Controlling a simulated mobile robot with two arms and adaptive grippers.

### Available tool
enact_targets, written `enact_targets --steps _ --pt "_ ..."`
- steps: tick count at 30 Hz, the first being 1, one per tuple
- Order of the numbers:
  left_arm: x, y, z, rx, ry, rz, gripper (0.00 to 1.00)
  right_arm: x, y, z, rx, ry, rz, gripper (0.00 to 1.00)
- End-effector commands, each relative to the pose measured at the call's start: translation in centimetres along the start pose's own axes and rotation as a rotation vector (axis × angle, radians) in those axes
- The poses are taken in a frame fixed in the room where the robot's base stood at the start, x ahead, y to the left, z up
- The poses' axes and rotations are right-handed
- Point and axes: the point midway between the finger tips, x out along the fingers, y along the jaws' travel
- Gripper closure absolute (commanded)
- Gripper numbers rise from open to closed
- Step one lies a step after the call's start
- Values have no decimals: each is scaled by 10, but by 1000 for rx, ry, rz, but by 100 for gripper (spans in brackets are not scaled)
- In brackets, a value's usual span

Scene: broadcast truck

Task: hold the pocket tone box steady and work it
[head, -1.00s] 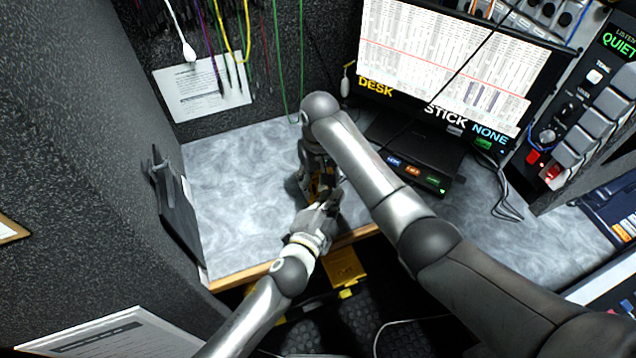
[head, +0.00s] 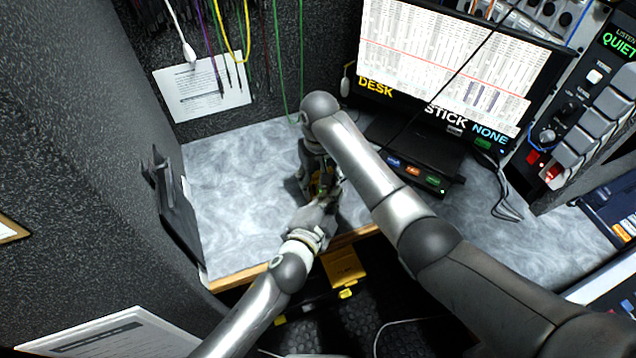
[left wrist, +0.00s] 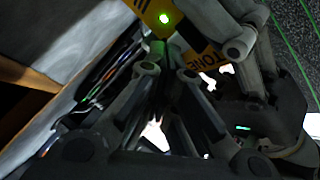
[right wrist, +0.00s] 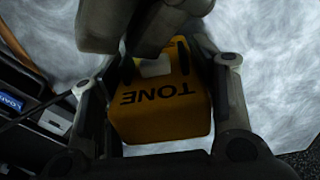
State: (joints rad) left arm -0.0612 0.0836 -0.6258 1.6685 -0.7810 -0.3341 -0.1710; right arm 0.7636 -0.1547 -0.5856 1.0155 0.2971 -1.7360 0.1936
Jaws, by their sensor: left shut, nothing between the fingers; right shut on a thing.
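The pocket tone box is yellow with black TONE lettering and fills the middle of the right wrist view (right wrist: 160,118). My right gripper (right wrist: 155,78) is shut on it, one finger at each side. A pale button (right wrist: 155,67) shows on its face. In the head view the box (head: 321,184) is small and partly hidden by my grippers, above the desk's front edge. My left gripper (left wrist: 163,72) is shut and empty, its tips close against the box; contact cannot be told. A green lamp (left wrist: 165,18) glows on the box in the left wrist view.
The grey desk top (head: 235,190) is clear to the left. A black unit (head: 415,165) with coloured buttons and a monitor (head: 450,60) stand at the right. Cables hang at the back. A black holder (head: 172,200) is on the left wall.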

Motion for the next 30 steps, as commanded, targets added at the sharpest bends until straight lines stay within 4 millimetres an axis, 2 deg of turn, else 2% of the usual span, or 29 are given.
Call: enact_targets --steps 25,30 --pt "-6 3 -2 1 -2 -1 100 0 0 1 0 -3 0 73" --pt "-13 10 -8 -1 -2 1 100 0 0 0 0 -2 0 73"
